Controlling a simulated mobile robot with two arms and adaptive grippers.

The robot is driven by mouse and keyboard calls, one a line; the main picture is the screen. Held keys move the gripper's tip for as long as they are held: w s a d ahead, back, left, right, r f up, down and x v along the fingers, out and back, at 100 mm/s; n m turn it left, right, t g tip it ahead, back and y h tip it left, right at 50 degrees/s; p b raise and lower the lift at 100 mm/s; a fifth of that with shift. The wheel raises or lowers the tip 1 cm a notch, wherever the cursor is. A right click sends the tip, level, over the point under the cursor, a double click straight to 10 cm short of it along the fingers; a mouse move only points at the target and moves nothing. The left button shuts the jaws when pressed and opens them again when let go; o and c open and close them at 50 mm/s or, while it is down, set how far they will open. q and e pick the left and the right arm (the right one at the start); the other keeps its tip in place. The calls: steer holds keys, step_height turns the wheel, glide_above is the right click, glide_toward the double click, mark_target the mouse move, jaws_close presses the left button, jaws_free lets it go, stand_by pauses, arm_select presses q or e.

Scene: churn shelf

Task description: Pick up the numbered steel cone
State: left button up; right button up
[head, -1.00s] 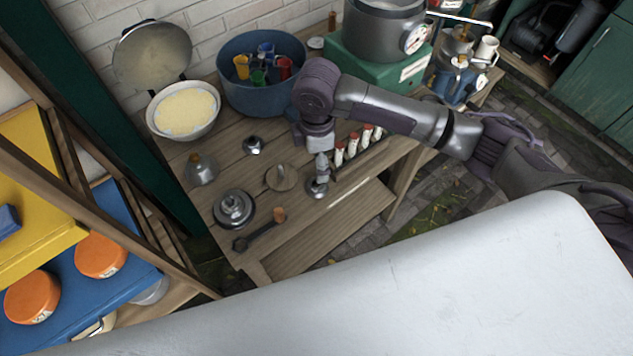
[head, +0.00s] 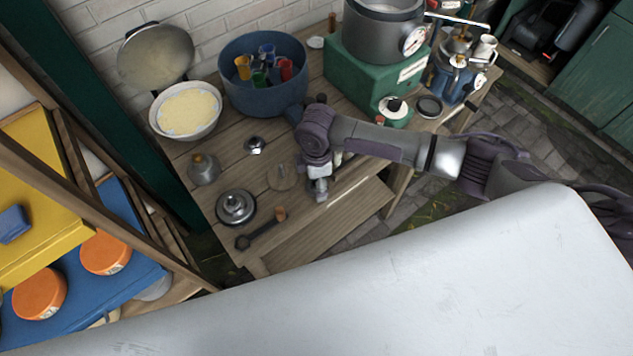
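A grey steel cone-like piece (head: 203,168) with a brownish top stands at the left of the wooden bench in the head view. No number is legible on it. My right gripper (head: 320,188) points down over the front edge area of the bench, to the right of a round wooden disc. A shiny steel piece that stood under this gripper earlier is now largely hidden by it. I cannot tell whether the fingers touch or hold that piece, or how far they are open. My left gripper is not in view.
Near the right gripper lie the wooden disc (head: 283,177), a stepped steel disc (head: 236,207), a dark wrench-like tool (head: 259,230) and a small steel piece (head: 254,146). Behind stand a blue pot (head: 262,98), a white bowl (head: 188,132) and a green box (head: 360,82).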

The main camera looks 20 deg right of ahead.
steer(key=c, duration=1.2)
steer(key=shift+c, duration=0.2)
steer(key=shift+r, duration=0.1)
steer(key=shift+r, duration=0.15)
jaws_close()
step_height(320, 180, up, 4)
steer(key=shift+w+f+b, duration=0.1)
steer(key=shift+f+b, duration=0.05)
steer(key=shift+b, duration=0.65)
steer(key=s+d+r, duration=0.1)
steer(key=s+r, duration=0.2)
steer(key=s, duration=0.2)
steer(key=s+d+r+b, duration=0.1)
steer(key=s+r, duration=0.3)
steer(key=s, duration=0.2)
steer(key=shift+s+d, duration=0.25)
steer(key=shift+s, duration=0.05)
